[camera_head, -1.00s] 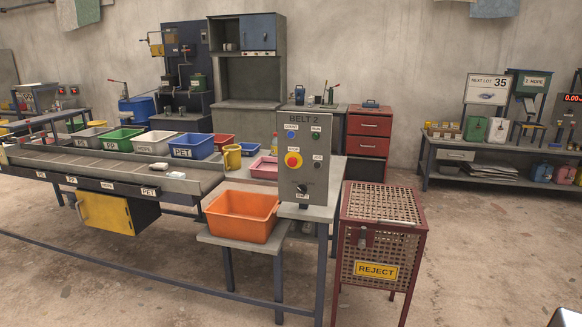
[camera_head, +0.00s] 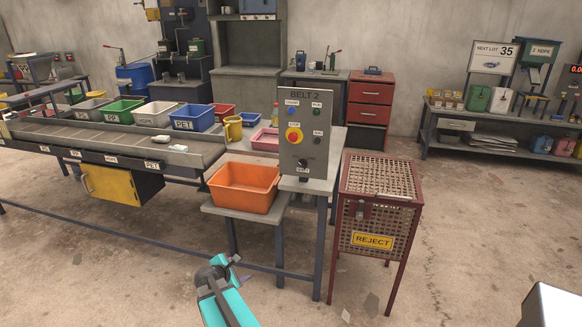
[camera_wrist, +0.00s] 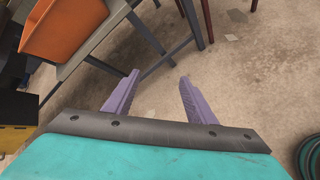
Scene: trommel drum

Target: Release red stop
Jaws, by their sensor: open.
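The panel and the button are not visible in the wrist view.
An orange bin (camera_head: 245,188) stands on a low shelf left of the panel; it also shows in the wrist view (camera_wrist: 62,30). A red mesh REJECT cage (camera_head: 378,205) stands to the right. Colored bins line the belt (camera_head: 110,136). The front floor is free.

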